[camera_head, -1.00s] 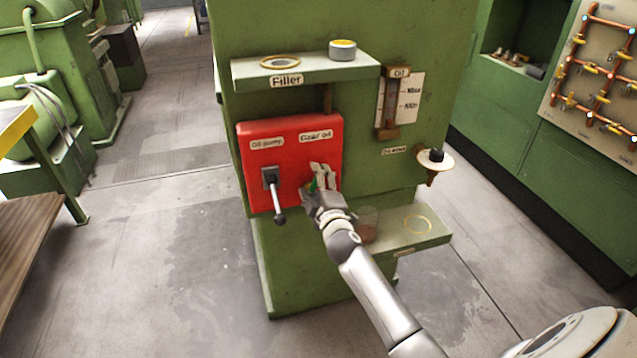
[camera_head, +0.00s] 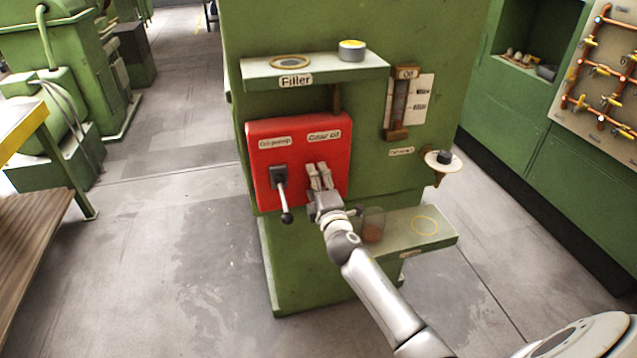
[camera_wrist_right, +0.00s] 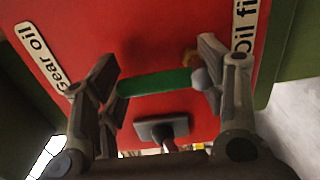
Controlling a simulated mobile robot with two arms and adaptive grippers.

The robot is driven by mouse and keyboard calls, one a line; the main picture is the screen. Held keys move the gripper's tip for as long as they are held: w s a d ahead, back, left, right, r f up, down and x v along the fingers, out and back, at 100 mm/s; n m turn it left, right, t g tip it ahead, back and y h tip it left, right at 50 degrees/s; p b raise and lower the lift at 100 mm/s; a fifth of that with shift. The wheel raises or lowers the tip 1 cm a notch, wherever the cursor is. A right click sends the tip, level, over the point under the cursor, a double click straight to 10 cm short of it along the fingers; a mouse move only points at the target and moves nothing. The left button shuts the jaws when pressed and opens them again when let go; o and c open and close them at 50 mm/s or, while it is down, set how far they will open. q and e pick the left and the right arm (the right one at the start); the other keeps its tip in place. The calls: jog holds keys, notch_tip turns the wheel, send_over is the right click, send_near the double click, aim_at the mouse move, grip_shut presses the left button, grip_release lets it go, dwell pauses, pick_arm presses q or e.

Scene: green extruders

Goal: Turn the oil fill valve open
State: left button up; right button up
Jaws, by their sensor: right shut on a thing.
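The oil fill valve handle (camera_wrist_right: 155,84) is a green bar in the right wrist view, lying across between my right gripper's fingers with a grey round end at the right finger. My right gripper (camera_wrist_right: 160,85) is shut on it. In the head view my right gripper (camera_head: 319,178) is at the lower right of the red panel (camera_head: 262,160), under the "Gear oil" label, and hides the handle. An "Oil fi..." label (camera_wrist_right: 245,28) is partly cut off in the wrist view. My left gripper is not in view.
A black-based lever (camera_head: 281,190) sits left of my gripper on the panel. The "Filler" shelf (camera_head: 330,72) juts out above. Floor is free in front.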

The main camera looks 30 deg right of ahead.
jog(key=shift+a+r, duration=0.1)
jog(key=shift+r, duration=0.05)
jog(key=o, duration=1.5)
jog(key=shift+w+a, duration=0.1)
jog(key=v, duration=1.2)
jog(key=shift+f, duration=0.25)
